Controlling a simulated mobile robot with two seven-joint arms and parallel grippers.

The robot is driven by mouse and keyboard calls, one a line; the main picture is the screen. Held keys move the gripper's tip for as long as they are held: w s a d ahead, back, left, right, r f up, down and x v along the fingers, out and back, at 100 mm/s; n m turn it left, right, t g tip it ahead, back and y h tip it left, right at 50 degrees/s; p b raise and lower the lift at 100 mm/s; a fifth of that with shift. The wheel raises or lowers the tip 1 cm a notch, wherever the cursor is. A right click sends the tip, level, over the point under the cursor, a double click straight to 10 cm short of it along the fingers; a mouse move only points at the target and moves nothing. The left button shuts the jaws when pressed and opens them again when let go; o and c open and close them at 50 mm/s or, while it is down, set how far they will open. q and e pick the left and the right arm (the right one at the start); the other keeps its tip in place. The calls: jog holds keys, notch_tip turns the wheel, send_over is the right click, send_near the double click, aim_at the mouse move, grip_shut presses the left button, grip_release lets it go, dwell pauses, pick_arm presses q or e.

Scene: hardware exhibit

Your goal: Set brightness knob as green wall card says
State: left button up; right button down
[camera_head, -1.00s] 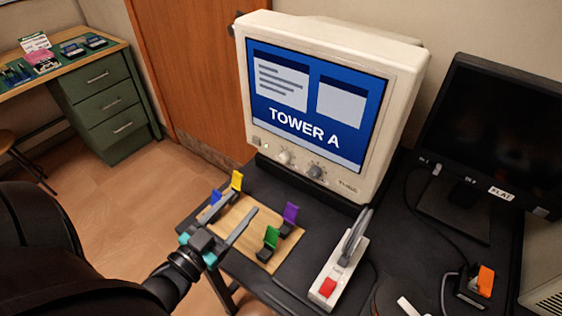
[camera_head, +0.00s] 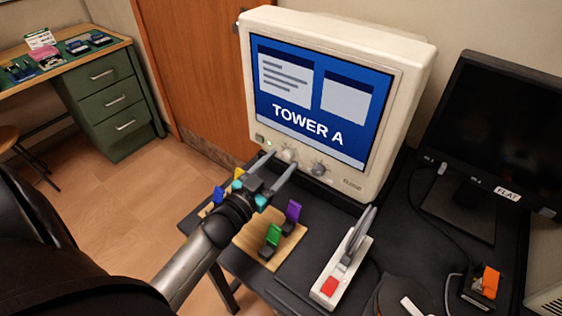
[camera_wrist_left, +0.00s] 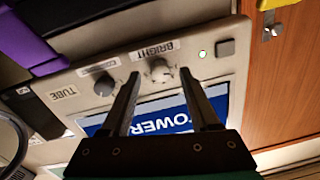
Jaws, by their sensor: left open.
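My left gripper (camera_head: 284,158) is open in front of this panel. In the left wrist view its fingers (camera_wrist_left: 160,76) are on either side of the pale knob, with a gap to it; contact does not show. No green wall card is in view. My right gripper is not in view.
A wooden board (camera_head: 285,250) with blue, yellow, purple and green clips lies below my left gripper. A white device with a red button (camera_head: 329,287) and a lever stands to its right. A dark flat monitor (camera_head: 495,130) stands at the right.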

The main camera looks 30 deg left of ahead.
pick_arm(q)
jog(key=shift+w, duration=0.6)
jog(key=shift+c, duration=0.4)
grip_shut()
